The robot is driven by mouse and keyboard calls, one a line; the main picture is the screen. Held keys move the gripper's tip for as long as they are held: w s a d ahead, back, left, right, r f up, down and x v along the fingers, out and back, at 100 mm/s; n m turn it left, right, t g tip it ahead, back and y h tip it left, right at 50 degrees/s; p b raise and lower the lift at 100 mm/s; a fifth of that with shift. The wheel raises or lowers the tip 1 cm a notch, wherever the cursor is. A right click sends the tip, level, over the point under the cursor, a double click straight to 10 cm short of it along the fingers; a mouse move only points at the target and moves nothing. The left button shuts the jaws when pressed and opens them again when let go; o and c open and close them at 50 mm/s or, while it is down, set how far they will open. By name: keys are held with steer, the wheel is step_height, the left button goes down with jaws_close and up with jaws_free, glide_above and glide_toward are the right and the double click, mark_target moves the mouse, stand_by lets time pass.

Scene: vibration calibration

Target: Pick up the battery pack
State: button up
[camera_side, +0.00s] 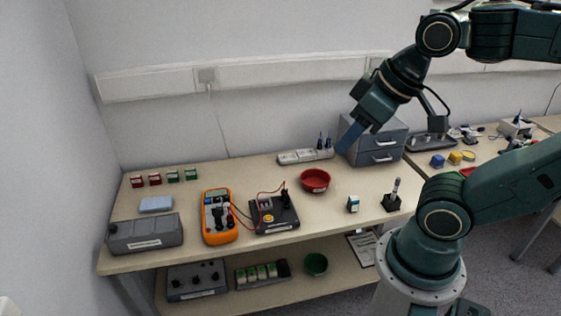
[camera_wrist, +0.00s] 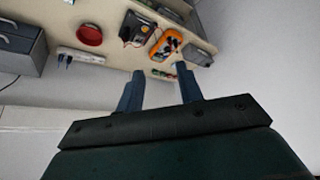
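I cannot tell for certain which thing is the battery pack. A small white and teal block (camera_side: 353,204) stands near the front of the bench, right of centre. Several green-and-white cells sit in a dark holder (camera_side: 284,268) on the lower shelf. My gripper (camera_side: 347,138) is raised above the back of the bench, in front of the grey drawer unit (camera_side: 386,146), away from both. In the wrist view my gripper (camera_wrist: 158,80) has its two blue fingers apart with nothing between them.
A red bowl (camera_side: 315,180), an orange multimeter (camera_side: 218,222) and a dark device with leads (camera_side: 274,216) stand on the bench. A power strip (camera_side: 305,155) lies at the back. A black stand (camera_side: 392,201) is right of the block. Bare bench (camera_side: 350,180) lies between bowl and drawers.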

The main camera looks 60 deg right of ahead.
steer(key=o, duration=0.3)
steer(key=shift+w+d, duration=0.1)
steer(key=w+d+f+n+g+h, duration=0.1)
steer(key=w+d+f+n+g, duration=0.1)
steer(key=w+d+f, duration=0.3)
steer(key=w+d+f+n+g, duration=0.1)
steer(key=w+d+f+n, duration=0.15)
steer(key=d, duration=0.45)
steer(key=s+d+f+n+g, duration=0.1)
steer(key=d+f, duration=0.3)
steer(key=f, duration=0.1)
steer(key=s+d+f+n, duration=0.2)
steer(key=d+f, duration=0.3)
steer(key=s+d+f+n+g+y, duration=0.1)
steer(key=s+d+f, duration=0.1)
steer(key=d+f, duration=0.3)
steer(key=shift+f+n+g, duration=0.25)
steer(key=shift+f+g, duration=0.05)
steer(key=shift+f, duration=0.1)
